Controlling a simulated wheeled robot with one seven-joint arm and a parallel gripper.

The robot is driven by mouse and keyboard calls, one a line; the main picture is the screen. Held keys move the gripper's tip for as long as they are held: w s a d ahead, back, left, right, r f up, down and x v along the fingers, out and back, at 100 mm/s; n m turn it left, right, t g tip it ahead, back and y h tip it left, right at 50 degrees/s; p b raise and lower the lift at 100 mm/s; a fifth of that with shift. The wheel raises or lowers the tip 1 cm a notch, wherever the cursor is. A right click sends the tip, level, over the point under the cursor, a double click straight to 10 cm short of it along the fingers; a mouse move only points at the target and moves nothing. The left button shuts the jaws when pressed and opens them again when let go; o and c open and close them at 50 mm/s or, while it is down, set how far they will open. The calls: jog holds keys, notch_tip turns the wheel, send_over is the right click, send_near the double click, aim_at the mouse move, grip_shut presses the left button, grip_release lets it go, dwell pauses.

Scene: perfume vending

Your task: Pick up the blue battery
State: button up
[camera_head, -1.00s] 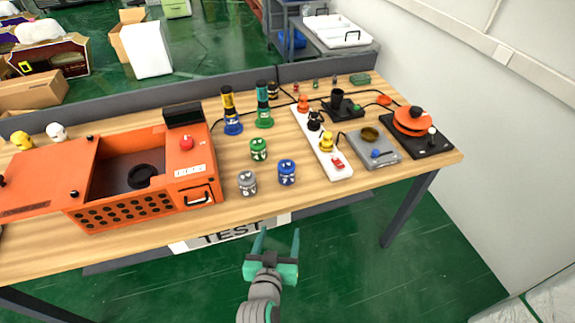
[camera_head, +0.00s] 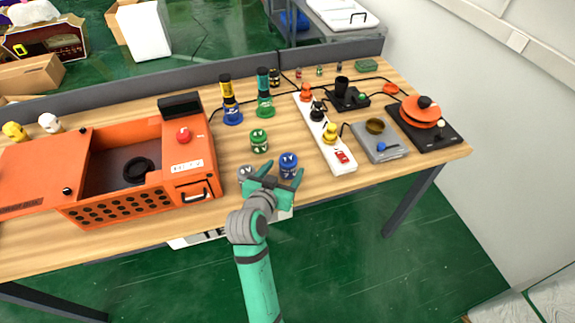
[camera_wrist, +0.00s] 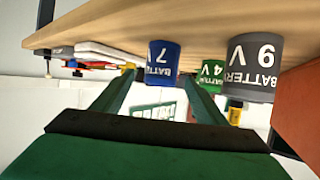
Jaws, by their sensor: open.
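The blue battery (camera_head: 289,160) stands upright near the front edge of the table, marked "7 V". My gripper (camera_head: 281,171) is open and empty at the front edge, close in front of the blue battery and partly covering it in the head view. The wrist view is upside down. There the blue battery (camera_wrist: 162,66) appears beyond my two green fingers, in line with the gap between them. I cannot tell how far off it is.
A grey 9 V battery (camera_head: 245,172) stands just left of my gripper, partly covered. A green 4 V battery (camera_head: 259,141) stands behind. An orange box (camera_head: 198,164) is at the left and a white power strip (camera_head: 346,161) at the right.

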aim_at(285, 169)
jog(key=shift+f+x, duration=0.15)
jog(key=shift+x, duration=1.25)
jog(key=shift+f+x, duration=0.1)
jog(key=shift+x, duration=1.25)
jog(key=shift+s+a, duration=0.1)
jog(key=shift+a, duration=0.1)
jog(key=c, duration=1.4)
jog(key=shift+r, duration=0.15)
